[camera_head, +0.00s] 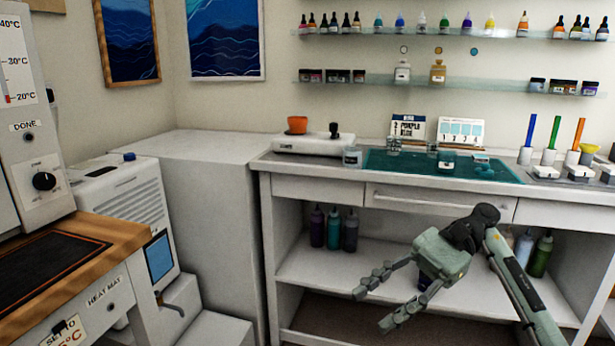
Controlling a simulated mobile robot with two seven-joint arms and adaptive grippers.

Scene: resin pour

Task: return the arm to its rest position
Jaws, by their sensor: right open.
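My right arm (525,285) comes in from the lower right, in front of the white workbench (310,188). My right gripper (371,310) points to the lower left, with its two fingers spread wide apart and nothing between them. It shows in front of the bench's lower shelf. My left arm and left gripper are out of view.
The bench holds a teal mat (400,162) with small cups, a white device (315,145) with an orange cup (297,124), and coloured tubes (551,133). Bottles (334,228) stand on the shelf below. A heat mat table (125,232) is at left.

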